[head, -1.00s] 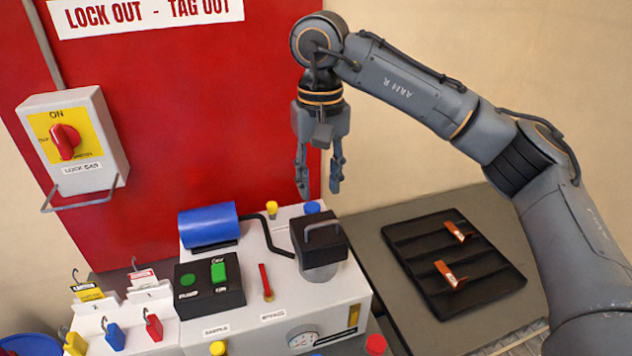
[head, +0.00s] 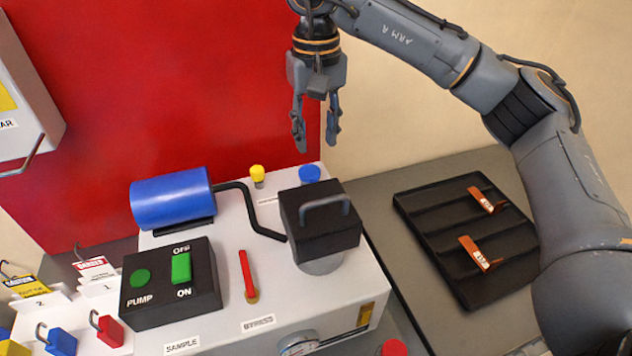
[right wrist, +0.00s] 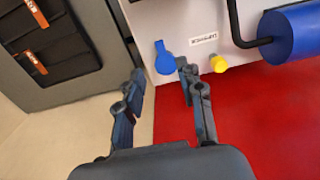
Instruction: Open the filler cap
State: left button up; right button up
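A blue cap (head: 309,173) and a yellow cap (head: 257,173) sit on top of the white machine (head: 215,305), near its back edge. Their label is too small to read, so I cannot tell by name which is the filler cap. In the right wrist view the blue cap (right wrist: 164,57) has a tab, and the yellow cap (right wrist: 218,64) is beside it. My right gripper (head: 315,143) is open and empty, pointing down, and appears above and apart from the blue cap. It also shows open in the right wrist view (right wrist: 161,72). My left gripper is out of view.
A black block with a handle (head: 320,225) stands just in front of the blue cap. A blue cylinder (head: 170,200) with a black pipe lies left. A pump switch box (head: 170,285) and red lever (head: 247,272) are nearer. A black tray (head: 425,235) holds orange parts.

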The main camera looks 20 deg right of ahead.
aim_at(316, 174)
notch_tip(316, 174, down, 10)
jog(key=b, duration=0.6)
jog(key=shift+w, duration=0.15)
jog(key=shift+r, duration=0.1)
grip_shut()
